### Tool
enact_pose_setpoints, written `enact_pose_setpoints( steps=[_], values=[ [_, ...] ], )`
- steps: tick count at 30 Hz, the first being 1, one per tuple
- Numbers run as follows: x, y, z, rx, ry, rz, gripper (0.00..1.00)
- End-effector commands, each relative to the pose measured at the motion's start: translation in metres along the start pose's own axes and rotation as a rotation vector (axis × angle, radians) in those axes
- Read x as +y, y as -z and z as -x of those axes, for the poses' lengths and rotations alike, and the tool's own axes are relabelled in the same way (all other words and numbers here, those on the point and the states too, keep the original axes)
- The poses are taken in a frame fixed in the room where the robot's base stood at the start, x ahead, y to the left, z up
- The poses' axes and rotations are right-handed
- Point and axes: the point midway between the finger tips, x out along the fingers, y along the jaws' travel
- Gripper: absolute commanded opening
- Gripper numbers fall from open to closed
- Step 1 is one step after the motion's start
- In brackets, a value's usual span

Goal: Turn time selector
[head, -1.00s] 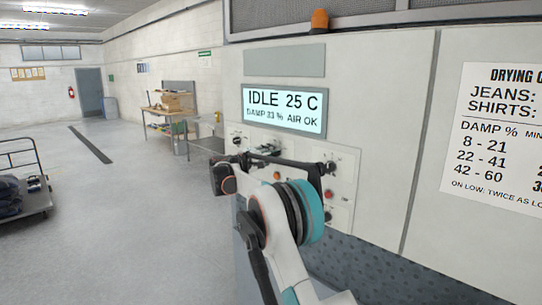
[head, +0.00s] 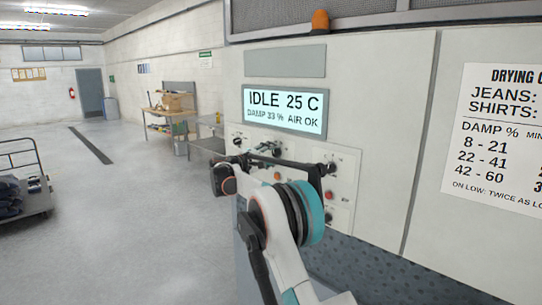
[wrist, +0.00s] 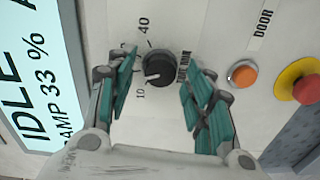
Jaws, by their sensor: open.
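A round black dial (wrist: 160,69) with a pale pointer line sits on the pale panel in the wrist view. The numbers 10 and 40 stand around it, and its lettering is partly hidden by the right finger. The pointer is toward the side of the 10. My gripper (wrist: 161,75) is open, with one teal finger on each side of the dial. Gaps show between the fingers and the dial; its depth relative to the fingertips is hard to tell. In the head view my gripper (head: 267,150) is at the control panel, and my arm hides part of the panel.
An orange button (wrist: 242,74) under the word DOOR and a red button on a yellow ring (wrist: 305,88) are right of the dial. The display (head: 284,111) reads IDLE 25 C, DAMP 33 %, AIR OK. A drying chart (head: 500,140) is on the right.

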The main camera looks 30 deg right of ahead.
Motion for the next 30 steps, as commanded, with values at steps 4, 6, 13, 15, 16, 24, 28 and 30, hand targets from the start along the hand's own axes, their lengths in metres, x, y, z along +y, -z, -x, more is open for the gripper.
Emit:
enact_pose_setpoints(
  steps=[4, 6, 13, 15, 16, 24, 28, 30],
  values=[
    [0.0, 0.0, 0.008, 0.001, 0.0, 0.0, 0.48],
    [0.0, 0.001, 0.018, 0.002, 0.0, 0.0, 0.48],
    [0.0, 0.001, 0.064, 0.003, 0.001, 0.0, 0.48],
    [0.0, 0.001, 0.078, 0.004, 0.001, 0.0, 0.48],
    [-0.001, 0.001, 0.084, 0.003, 0.001, 0.0, 0.48],
    [0.0, 0.001, 0.116, 0.001, 0.0, 0.0, 0.48],
    [0.0, 0.001, 0.12, 0.001, 0.0, 0.0, 0.48],
    [0.0, 0.0, 0.12, 0.001, 0.0, 0.0, 0.48]
  ],
)
